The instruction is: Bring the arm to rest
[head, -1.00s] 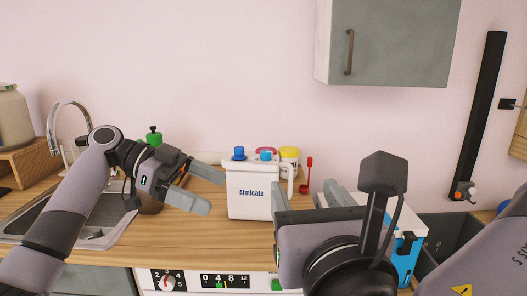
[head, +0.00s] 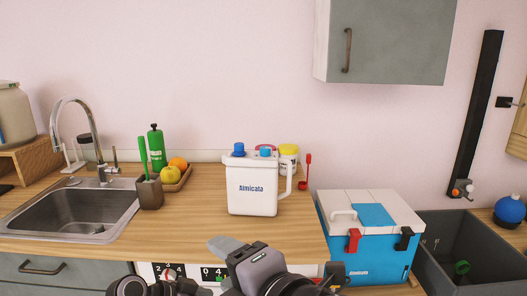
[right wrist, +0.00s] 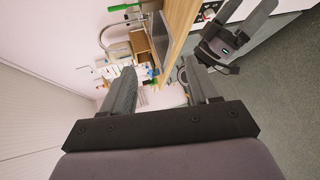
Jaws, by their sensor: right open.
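My right gripper (head: 226,248) is low at the bottom edge of the head view, in front of the counter's front edge, with a grey finger pointing left. In the right wrist view its two fingers (right wrist: 162,92) stand wide apart with nothing between them. Part of my left arm shows at the bottom of the head view, left of the right gripper. A dark and grey part of my left arm and gripper (right wrist: 226,38) also shows in the right wrist view, beyond the right gripper's fingers.
A white jug (head: 252,195) stands on the wooden counter (head: 200,222). A sink (head: 70,215) is at left, with a fruit tray (head: 178,182) beside it. A blue and white cooler box (head: 370,258) and a grey bin (head: 455,240) are at right. A cabinet (head: 390,40) hangs above.

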